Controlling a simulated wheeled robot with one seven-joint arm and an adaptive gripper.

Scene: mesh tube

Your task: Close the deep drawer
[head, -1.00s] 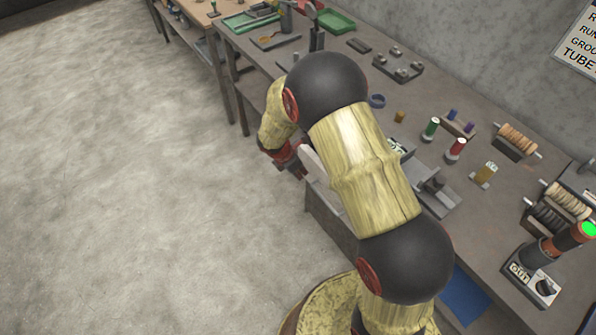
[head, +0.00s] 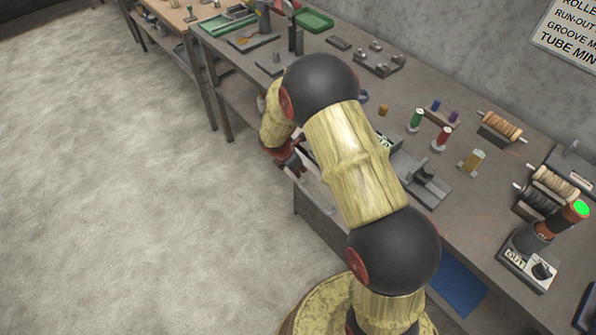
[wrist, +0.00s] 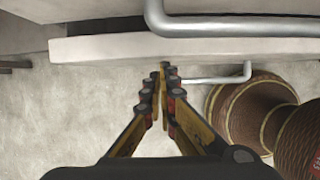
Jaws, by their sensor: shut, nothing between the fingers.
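In the wrist view a pale drawer front (wrist: 100,48) runs across the top, with a grey bar handle (wrist: 215,79) on its outer side. A dark gap lies behind its top edge. Another, nearer bar handle (wrist: 240,27) sits above it. My gripper (wrist: 162,70) is shut and empty, with its fingertips close to the drawer front's outer face; I cannot tell whether they touch. In the head view my gripper (head: 297,168) is low at the bench's front side, and my arm hides most of the drawers.
The grey workbench (head: 335,100) holds spools, a green tray (head: 314,20), fixtures and a control box (head: 527,263) with a green light. A wall sign (head: 568,40) hangs behind. Open concrete floor (head: 110,200) lies to the left.

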